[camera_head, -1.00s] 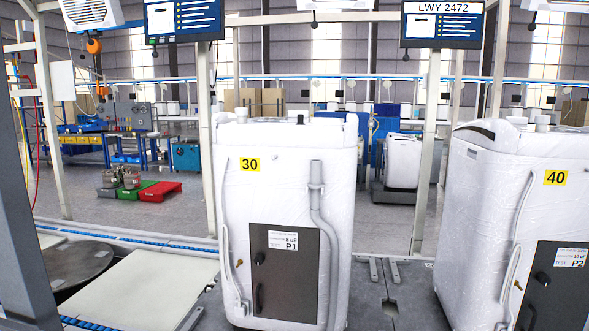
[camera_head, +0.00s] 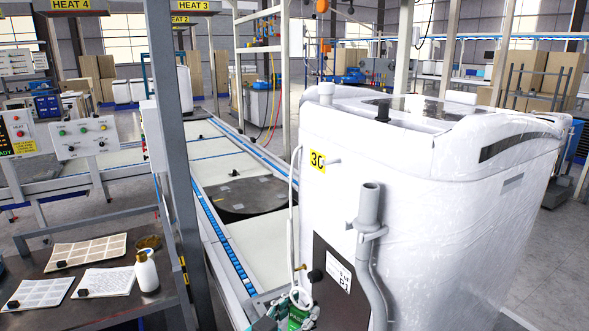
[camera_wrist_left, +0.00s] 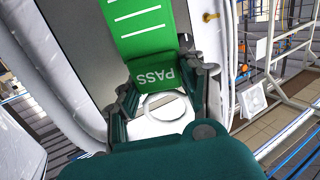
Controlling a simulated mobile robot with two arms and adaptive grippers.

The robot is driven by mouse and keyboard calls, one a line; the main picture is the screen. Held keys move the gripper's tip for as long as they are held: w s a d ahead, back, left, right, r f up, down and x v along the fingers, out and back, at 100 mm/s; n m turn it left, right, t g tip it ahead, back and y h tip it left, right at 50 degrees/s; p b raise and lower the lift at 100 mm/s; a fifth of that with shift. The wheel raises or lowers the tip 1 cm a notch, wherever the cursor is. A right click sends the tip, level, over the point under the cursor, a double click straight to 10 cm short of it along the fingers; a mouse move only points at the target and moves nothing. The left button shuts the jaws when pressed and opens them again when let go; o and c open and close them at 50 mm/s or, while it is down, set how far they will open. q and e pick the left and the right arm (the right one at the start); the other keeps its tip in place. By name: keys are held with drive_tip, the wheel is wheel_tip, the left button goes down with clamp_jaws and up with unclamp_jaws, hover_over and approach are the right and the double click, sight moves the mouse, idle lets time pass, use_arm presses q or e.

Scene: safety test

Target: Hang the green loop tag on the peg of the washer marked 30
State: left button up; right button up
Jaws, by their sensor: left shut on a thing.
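The washer (camera_head: 440,190) is white and wrapped in film, with a yellow label (camera_head: 317,161) that reads 30 at a slant. A short pale peg (camera_head: 333,161) sticks out beside the label. My left gripper (camera_head: 288,312) is low at the bottom edge, by the washer's lower panel, and shut on the green tag (camera_head: 298,316). In the left wrist view the green tag (camera_wrist_left: 148,30) reads PASS, and a white ring (camera_wrist_left: 150,118) shows between the fingers. The tag is apart from the peg, well below it. My right gripper is not in view.
A grey hose (camera_head: 369,230) runs down the washer's face, and a brass fitting (camera_head: 300,267) sticks out near the gripper. A dark bench (camera_head: 60,318) with cards and a white bottle (camera_head: 146,272) stands left. A conveyor (camera_head: 215,165) runs behind.

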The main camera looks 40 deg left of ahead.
use_arm(q)
wheel_tip(320, 180, up, 6)
drive_tip(key=w+a+p, duration=0.1)
drive_tip(key=w+a, duration=0.1)
drive_tip(key=m+g+h+p, duration=0.3)
drive_tip(key=m+h+p, duration=0.15)
drive_tip(key=h, duration=0.25)
approach(339, 187)
drive_tip(key=shift+r+p+x, duration=0.2)
drive_tip(key=shift+p+x, duration=0.05)
drive_tip(key=shift+x, duration=0.6)
drive_tip(key=shift+r+p+x, duration=0.15)
drive_tip(key=shift+p+x, duration=0.05)
drive_tip(key=shift+x, duration=0.65)
drive_tip(key=shift+r+p+x, duration=0.2)
drive_tip(key=shift+p+x, duration=0.05)
drive_tip(key=shift+x, duration=0.6)
drive_tip(key=shift+w+d+f, duration=0.25)
drive_tip(key=shift+w+f, duration=0.25)
drive_tip(key=shift+w, duration=0.05)
drive_tip(key=shift+w+f, duration=0.1)
drive_tip(key=shift+f, duration=0.05)
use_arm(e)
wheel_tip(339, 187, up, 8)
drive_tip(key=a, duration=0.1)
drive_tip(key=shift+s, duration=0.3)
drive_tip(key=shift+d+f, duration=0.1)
